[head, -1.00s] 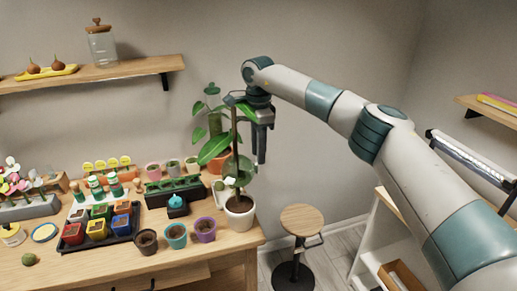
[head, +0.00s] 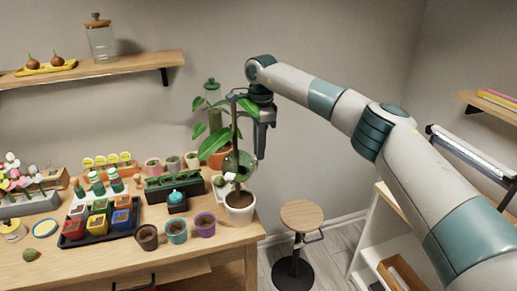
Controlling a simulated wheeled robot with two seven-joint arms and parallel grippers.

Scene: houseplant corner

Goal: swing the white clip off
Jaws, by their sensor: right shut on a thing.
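My left gripper is not in view.
A black tray (head: 117,232) holds several coloured pots. A wooden stool (head: 301,216) stands right of the table. A wall shelf (head: 120,69) is at upper left.

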